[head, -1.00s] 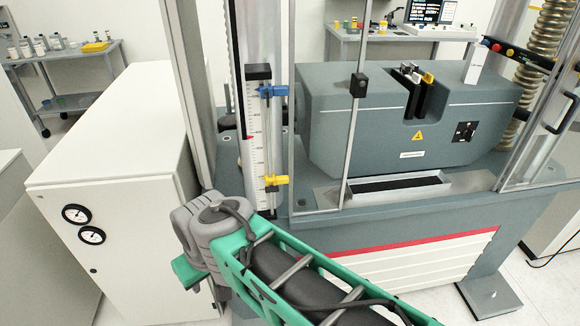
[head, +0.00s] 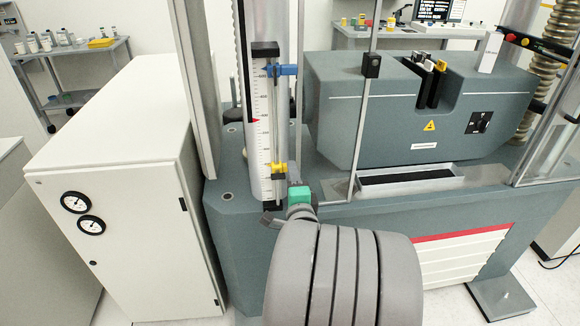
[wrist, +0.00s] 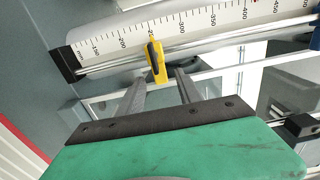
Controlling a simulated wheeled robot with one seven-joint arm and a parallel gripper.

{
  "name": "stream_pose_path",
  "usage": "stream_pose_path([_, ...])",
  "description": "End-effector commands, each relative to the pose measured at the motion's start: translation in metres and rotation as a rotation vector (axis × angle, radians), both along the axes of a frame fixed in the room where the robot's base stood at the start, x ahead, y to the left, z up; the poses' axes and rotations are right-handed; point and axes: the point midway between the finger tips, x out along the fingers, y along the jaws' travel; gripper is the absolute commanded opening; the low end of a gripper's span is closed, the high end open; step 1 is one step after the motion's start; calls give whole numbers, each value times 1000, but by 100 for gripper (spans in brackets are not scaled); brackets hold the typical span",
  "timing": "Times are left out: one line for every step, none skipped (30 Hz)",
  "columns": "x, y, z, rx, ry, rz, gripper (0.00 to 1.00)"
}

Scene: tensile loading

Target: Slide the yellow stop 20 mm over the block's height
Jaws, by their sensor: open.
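The yellow stop (head: 279,168) sits low on the upright rod beside the white scale (head: 264,140). The big grey block (head: 405,120) with black jaws in its top slot is to the right. A red pointer (head: 256,120) marks the scale above the stop. In the wrist view, the yellow stop (wrist: 156,62) is at the tips of my gripper (wrist: 160,75), between the two spread fingers. The gripper is open; I cannot tell whether either finger touches the stop. In the head view, the fingertips are hard to make out.
A blue stop (head: 282,70) is clamped higher on the same rod. A clear guard with a thin metal frame and black knob (head: 371,65) stands just right of the scale. A white cabinet (head: 120,190) with two gauges is at left.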

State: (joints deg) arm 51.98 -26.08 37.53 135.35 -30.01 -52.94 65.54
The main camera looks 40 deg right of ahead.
Motion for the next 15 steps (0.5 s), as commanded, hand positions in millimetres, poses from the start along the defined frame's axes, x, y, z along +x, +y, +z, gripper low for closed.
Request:
stream_pose_path([9,-4,1,1,4,4,42])
stream_pose_path([13,-8,1,1,3,4,42])
stream_pose_path([19,-11,1,-1,3,4,42])
stream_pose_path([23,-14,1,-1,3,3,42])
stream_pose_path([26,-17,1,-1,3,3,42])
stream_pose_path([30,-19,1,-1,3,2,42])
stream_pose_path([33,-21,1,-2,4,2,42])
stream_pose_path([34,-22,1,-2,3,2,42])
stream_pose_path([36,-23,1,-2,3,2,42])
stream_pose_path([36,-24,0,-2,3,1,42])
stream_pose_path([37,-24,0,-2,3,1,42])
stream_pose_path([37,-25,0,-3,2,1,42])
stream_pose_path([37,-25,0,-3,2,1,42])
stream_pose_path([37,-25,0,-3,2,1,42])
stream_pose_path([37,-25,0,-3,2,1,42])
